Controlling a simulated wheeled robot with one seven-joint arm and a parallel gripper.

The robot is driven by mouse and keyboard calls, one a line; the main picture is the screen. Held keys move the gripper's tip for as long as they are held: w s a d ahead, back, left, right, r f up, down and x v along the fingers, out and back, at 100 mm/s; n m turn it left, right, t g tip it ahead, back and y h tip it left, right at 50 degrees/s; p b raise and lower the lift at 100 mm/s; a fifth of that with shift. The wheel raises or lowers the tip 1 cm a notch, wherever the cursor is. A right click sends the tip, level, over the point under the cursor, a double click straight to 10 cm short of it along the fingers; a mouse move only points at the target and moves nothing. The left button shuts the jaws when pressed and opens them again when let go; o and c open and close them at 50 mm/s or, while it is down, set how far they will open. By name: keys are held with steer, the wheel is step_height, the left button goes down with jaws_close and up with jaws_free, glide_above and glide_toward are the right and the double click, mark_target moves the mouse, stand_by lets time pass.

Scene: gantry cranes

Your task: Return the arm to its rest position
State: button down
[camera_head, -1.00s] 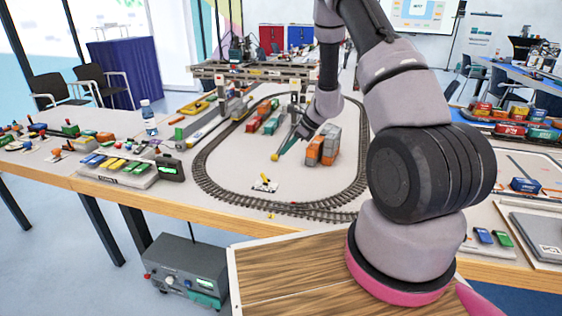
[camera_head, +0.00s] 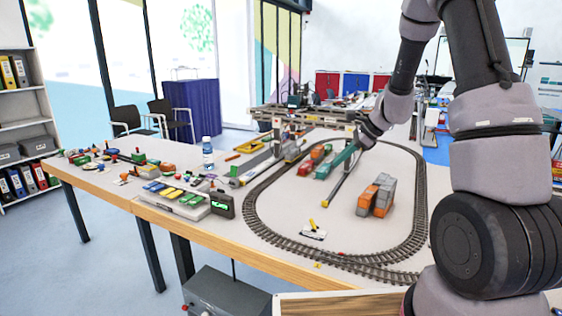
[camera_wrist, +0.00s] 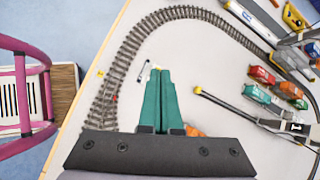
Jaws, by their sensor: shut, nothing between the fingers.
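My arm reaches down the right side of the head view, over the table. My gripper (camera_head: 321,176) has teal fingers, pointing down and left above the middle of the track loop. Its fingertips are hard to separate from the green train cars behind them. In the wrist view my gripper (camera_wrist: 158,72) shows its two long teal fingers side by side, shut and empty. An orange and grey container stack (camera_head: 376,196) stands just right of the gripper. In the wrist view the gripper's body hides most of it.
The oval track (camera_head: 262,216) lies on the table. A gantry crane (camera_head: 300,115) stands at its far side. A yellow-tipped bar (camera_head: 342,182) is close to my gripper. A bottle (camera_head: 207,153) and a button panel (camera_head: 175,200) are at left. A small white board (camera_head: 313,233) lies inside the loop.

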steer(key=s+a+r+n+h, duration=0.1)
steer(key=s+r+n, duration=0.7)
steer(key=s+r, duration=0.6)
steer(key=s+d+r+n+t+h, duration=0.1)
steer(key=s+d+r+n, duration=0.1)
steer(key=s, duration=0.5)
steer(key=s+d+r+n+t+h, duration=0.1)
steer(key=s+r+n+t+h, duration=0.1)
steer(key=s+r+n, duration=0.3)
step_height(320, 180, up, 2)
steer(key=shift+s+d+t+h, duration=0.3)
steer(key=shift+s+d, duration=0.05)
steer(key=shift+s, duration=0.65)
steer(key=shift+d, duration=0.1)
